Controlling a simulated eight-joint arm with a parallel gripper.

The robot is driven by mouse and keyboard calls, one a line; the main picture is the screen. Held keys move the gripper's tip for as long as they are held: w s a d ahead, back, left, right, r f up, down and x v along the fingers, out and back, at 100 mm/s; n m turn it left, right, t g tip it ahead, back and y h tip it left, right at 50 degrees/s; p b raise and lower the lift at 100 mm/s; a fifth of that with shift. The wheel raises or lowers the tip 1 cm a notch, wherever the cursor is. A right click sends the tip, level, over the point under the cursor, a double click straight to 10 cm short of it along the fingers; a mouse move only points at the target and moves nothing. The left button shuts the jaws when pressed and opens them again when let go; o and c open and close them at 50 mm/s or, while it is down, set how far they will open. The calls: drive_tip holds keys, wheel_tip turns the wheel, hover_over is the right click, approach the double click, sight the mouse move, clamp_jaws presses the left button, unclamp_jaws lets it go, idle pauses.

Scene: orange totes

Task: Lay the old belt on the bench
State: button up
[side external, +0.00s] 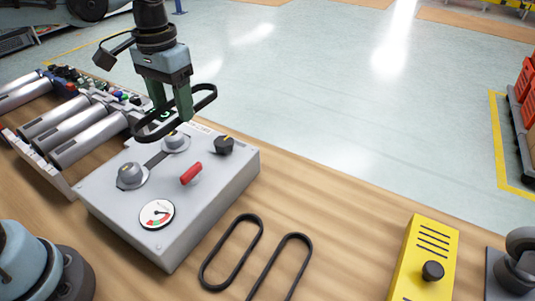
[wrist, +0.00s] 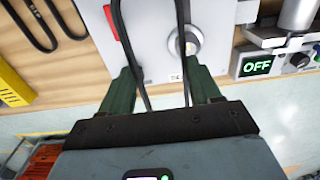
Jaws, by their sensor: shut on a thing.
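My gripper (side external: 171,108) is shut on a black belt (side external: 206,100), a long closed loop. It holds the belt in the air above the back of the grey machine box (side external: 205,205). In the wrist view two strands of this belt (wrist: 137,45) run up from between the green fingers (wrist: 163,88). Two round metal pulleys, a near one (side external: 131,175) and a far one (side external: 175,140), stand bare on the box top. The wooden bench (side external: 330,215) is under the box. Two more black belts, one left (side external: 206,262) and one right (side external: 270,268), lie on it.
The box top has a red handle (side external: 190,174), a black knob (side external: 224,145) and a gauge (side external: 157,214). A yellow box (side external: 425,262) stands at the right. Bare bench shows between the right belt and the yellow box.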

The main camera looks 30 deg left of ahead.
drive_tip(key=w+d+f, duration=0.2)
drive_tip(key=d, duration=0.9)
hover_over(336, 296)
drive_tip(key=shift+f, duration=5.9)
drive_tip(key=shift+f, duration=1.1)
drive_tip(key=shift+f, duration=0.35)
drive_tip(key=shift+f, duration=0.5)
drive_tip(key=o, duration=1.1)
